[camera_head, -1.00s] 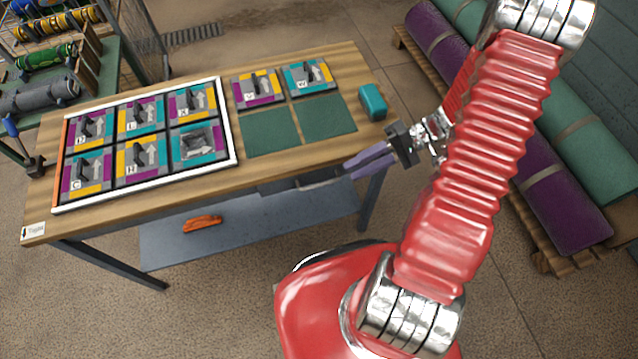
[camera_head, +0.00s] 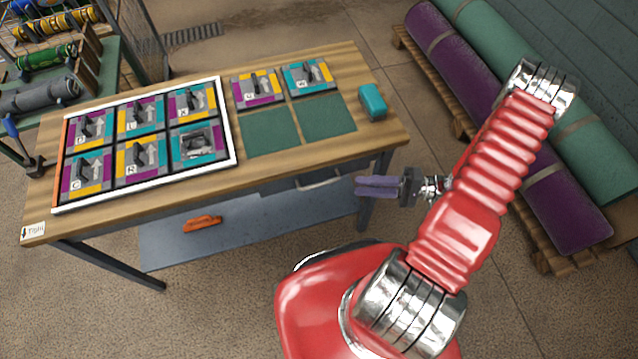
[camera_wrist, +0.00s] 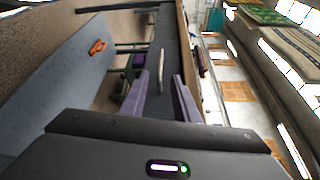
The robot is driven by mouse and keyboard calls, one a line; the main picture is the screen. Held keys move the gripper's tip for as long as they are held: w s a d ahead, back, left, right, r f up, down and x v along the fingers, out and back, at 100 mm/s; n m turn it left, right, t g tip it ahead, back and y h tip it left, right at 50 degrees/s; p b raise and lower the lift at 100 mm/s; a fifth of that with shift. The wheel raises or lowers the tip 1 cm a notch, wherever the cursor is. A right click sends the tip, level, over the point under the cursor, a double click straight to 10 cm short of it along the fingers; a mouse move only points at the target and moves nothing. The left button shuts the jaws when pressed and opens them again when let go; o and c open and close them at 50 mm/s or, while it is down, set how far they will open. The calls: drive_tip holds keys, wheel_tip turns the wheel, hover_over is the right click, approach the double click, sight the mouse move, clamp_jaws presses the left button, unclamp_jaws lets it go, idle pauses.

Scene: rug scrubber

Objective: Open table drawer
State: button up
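The wooden-topped table (camera_head: 225,180) stands across the head view. Its grey drawer (camera_head: 280,190) sits under the front edge and looks shut. A pale metal bar handle (camera_head: 319,181) is on the drawer front, toward the right end. My gripper (camera_head: 358,187) is to the right of the handle, just off the table's front, apart from it. Its purple fingers point left. In the wrist view the fingers (camera_wrist: 160,88) are spread with a gap between them, and the handle (camera_wrist: 160,66) shows ahead, roughly in line with that gap. Nothing is held.
A framed tray of lettered tiles (camera_head: 228,130) and a teal block (camera_head: 373,101) are on the tabletop. An orange object (camera_head: 203,223) lies on the lower shelf (camera_head: 255,232). Rolled rugs (camera_head: 575,205) lie on a pallet at right. The floor before the table is clear.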

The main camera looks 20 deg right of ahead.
sight(319, 184)
drive_tip(key=x, duration=1.4)
drive_tip(key=shift+c, duration=0.5)
drive_tip(key=c, duration=0.6)
clamp_jaws()
drive_tip(key=shift+d, duration=0.15)
